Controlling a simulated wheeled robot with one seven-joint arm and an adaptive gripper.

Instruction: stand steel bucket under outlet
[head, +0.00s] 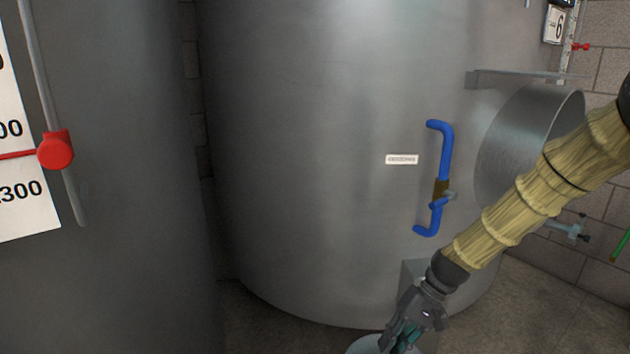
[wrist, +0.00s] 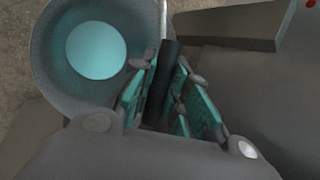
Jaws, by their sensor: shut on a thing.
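The steel bucket (head: 366,345) shows only as a pale sliver of rim at the bottom edge of the head view. In the wrist view the bucket (wrist: 50,70) is at the upper left, seen from above, with a pale blue-green disc inside. My gripper (head: 402,340) is shut on the bucket's dark handle grip (wrist: 168,75), between its teal pads. A small tap (head: 568,229) projects farther right, behind my arm. I cannot tell which is the outlet.
The big steel tank (head: 310,160) fills the middle. A grey block (head: 414,272) is at its foot, close to my gripper. A round drum-shaped opening (head: 515,140) projects at right. Another tank (head: 120,200) is at left. Bare floor (head: 540,300) shows at lower right.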

